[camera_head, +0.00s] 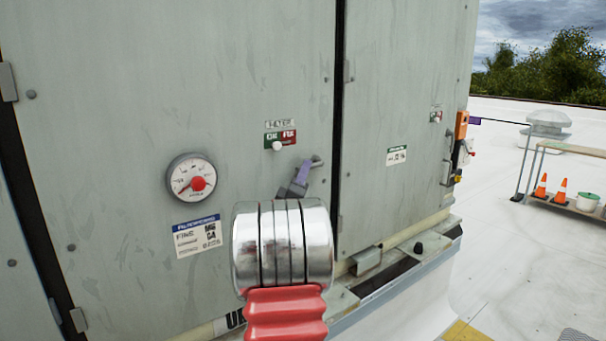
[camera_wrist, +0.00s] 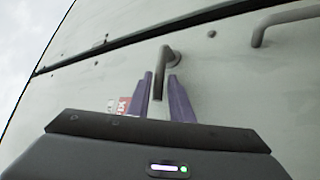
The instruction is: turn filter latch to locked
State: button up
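The filter latch is a small grey bent handle (camera_head: 317,161) on the cabinet door, near the dark seam between two doors. In the wrist view the latch handle (camera_wrist: 166,58) has its pivot at the top and its arm reaching down between my fingers. My gripper (camera_head: 300,178) has purple fingers just lower left of the latch. In the wrist view my gripper (camera_wrist: 163,88) has one finger on each side of the handle's arm, with a gap showing, so it looks open. Contact cannot be made out.
A round gauge (camera_head: 191,178) and a blue-white label plate (camera_head: 197,235) are on the door left of my arm. Another door (camera_head: 400,110) with a handle (camera_head: 447,172) lies right. A ledge (camera_head: 400,262) runs below. Cones (camera_head: 560,190) stand on a bench far right.

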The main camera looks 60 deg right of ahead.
jog(key=shift+c, duration=0.7)
grip_shut()
jog(key=shift+a+f, duration=0.1)
